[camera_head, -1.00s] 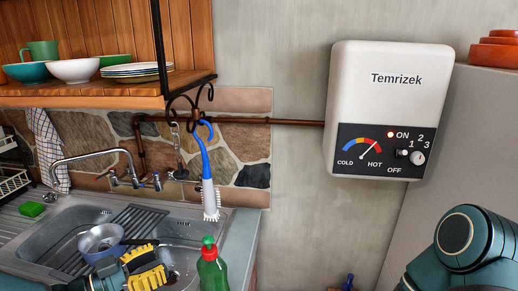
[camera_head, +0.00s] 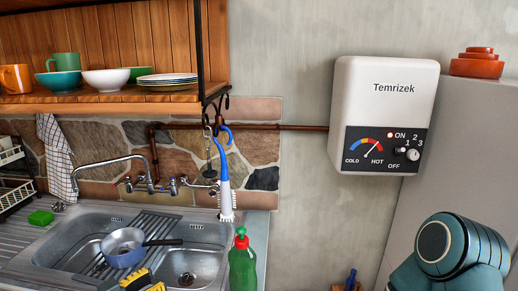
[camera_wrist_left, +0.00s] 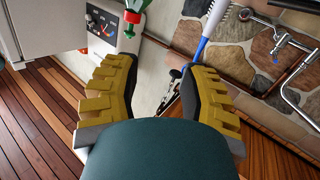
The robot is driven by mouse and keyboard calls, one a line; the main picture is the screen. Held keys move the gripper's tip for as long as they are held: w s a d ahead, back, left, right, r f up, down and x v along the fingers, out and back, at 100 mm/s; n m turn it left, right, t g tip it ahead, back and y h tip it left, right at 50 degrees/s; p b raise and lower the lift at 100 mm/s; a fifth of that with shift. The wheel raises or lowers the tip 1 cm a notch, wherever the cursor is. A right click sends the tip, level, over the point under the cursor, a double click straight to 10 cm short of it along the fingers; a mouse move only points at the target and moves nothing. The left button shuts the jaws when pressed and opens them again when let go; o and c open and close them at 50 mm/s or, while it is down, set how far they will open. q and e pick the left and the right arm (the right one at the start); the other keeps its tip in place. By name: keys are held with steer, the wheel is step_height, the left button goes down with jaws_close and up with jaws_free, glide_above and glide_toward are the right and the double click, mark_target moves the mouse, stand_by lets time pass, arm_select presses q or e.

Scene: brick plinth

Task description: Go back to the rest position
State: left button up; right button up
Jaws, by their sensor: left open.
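My left gripper (camera_head: 143,284) shows only as yellow-padded fingertips at the bottom edge of the head view, below the sink. In the left wrist view my left gripper (camera_wrist_left: 155,75) has its two fingers spread wide apart, with nothing held between them. A teal link of my own arm (camera_head: 450,250) shows at the lower right of the head view. My right gripper is in neither view.
The sink (camera_head: 215,235) holds a blue pan (camera_head: 122,247). A green bottle (camera_head: 242,265) with a red cap stands at its right edge. A blue-handled brush (camera_head: 222,170) hangs under the wooden shelf (camera_head: 120,103). The white heater (camera_head: 385,105) is on the wall.

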arm_select(q)
steer(key=d+f+n+g+y+b, duration=0.1)
steer(key=d+f+n+g+y, duration=0.2)
steer(key=f, duration=0.7)
steer(key=d+f+n+g+y+b, duration=0.1)
steer(key=d+f+n+y, duration=0.3)
steer(key=f, duration=0.6)
steer(key=s+d+f+n+g, duration=0.1)
steer(key=s+d+f+g, duration=0.6)
steer(key=s+f, duration=0.4)
steer(key=shift+s+b, duration=0.4)
steer(key=shift+s, duration=0.35)
